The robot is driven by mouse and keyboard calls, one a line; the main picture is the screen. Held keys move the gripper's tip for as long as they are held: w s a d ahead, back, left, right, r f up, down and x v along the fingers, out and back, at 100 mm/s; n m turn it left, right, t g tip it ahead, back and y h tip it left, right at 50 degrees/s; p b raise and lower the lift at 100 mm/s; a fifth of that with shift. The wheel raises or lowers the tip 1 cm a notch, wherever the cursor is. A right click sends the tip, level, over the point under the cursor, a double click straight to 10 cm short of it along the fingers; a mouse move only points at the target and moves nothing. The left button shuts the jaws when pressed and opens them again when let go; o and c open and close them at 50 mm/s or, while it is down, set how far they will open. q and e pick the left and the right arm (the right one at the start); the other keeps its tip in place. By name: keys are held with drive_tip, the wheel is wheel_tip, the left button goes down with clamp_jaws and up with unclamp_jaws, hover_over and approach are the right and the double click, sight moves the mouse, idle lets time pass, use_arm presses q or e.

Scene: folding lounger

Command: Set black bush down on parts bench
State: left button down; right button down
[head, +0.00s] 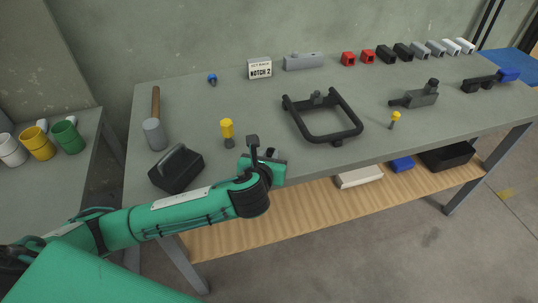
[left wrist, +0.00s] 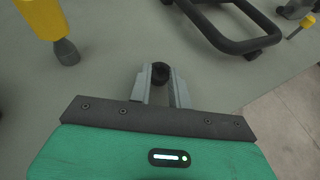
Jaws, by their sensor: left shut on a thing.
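My left gripper (head: 268,153) is over the front edge area of the grey parts bench (head: 210,101) in the head view. In the left wrist view the left gripper (left wrist: 160,76) is shut on the black bush (left wrist: 160,73), a small dark round piece between the fingertips. The bush sits close over the bench top (left wrist: 110,90); I cannot tell whether it touches. In the head view the bush is not clearly visible. My right gripper is not in view.
A yellow-handled tool (head: 227,132) stands left of the gripper, with a black frame (head: 332,137) to the right. A black box-shaped thing (head: 177,168) and a mallet (head: 155,132) lie at the left. Red, black and grey blocks (head: 387,55) line the back.

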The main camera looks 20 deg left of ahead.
use_arm(q)
drive_tip(key=shift+f, duration=0.55)
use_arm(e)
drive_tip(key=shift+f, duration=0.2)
use_arm(q)
drive_tip(key=c, duration=1.2)
unclamp_jaws()
drive_tip(key=v, duration=1.3)
drive_tip(key=shift+s, duration=0.4)
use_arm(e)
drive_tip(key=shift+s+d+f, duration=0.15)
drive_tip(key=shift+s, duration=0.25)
use_arm(q)
drive_tip(key=shift+r, duration=0.1)
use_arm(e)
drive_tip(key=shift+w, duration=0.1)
